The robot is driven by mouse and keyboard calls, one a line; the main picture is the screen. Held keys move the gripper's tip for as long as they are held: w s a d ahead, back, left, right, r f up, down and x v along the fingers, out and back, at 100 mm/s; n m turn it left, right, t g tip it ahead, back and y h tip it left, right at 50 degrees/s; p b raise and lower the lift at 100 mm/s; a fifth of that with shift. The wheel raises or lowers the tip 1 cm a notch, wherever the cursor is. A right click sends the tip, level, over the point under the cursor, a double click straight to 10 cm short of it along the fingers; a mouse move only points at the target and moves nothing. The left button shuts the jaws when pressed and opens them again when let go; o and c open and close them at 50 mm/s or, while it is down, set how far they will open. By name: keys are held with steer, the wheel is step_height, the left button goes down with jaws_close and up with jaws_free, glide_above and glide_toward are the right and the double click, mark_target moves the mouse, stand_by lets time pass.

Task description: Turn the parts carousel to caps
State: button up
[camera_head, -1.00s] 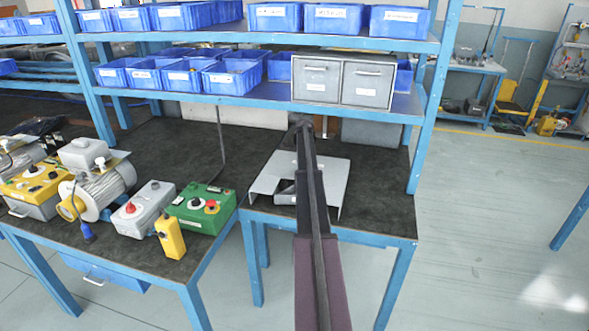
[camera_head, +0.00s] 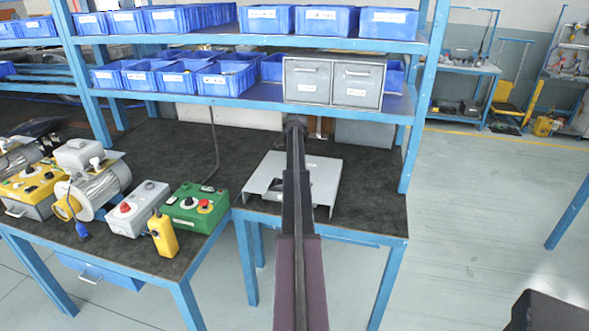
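I make out no parts carousel and no label reading caps in this view. Labels on the blue bins are too small to read. My gripper is not recognisable here. A dark block (camera_head: 548,312) shows at the bottom right corner, cut off by the picture edge; I cannot tell what it is.
A long dark bar (camera_head: 299,215) stands in front of the bench and hides part of a grey metal plate (camera_head: 323,180). Blue bins (camera_head: 226,79) and grey drawers (camera_head: 357,82) fill the shelves. A green control box (camera_head: 192,210) stands at left. The right floor (camera_head: 470,200) is open.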

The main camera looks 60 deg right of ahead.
steer(key=shift+w+a, duration=0.2)
steer(key=shift+w, duration=0.05)
steer(key=o, duration=1.3)
steer(key=shift+s, duration=0.15)
steer(key=shift+s+d, duration=0.15)
steer(key=shift+d, duration=0.05)
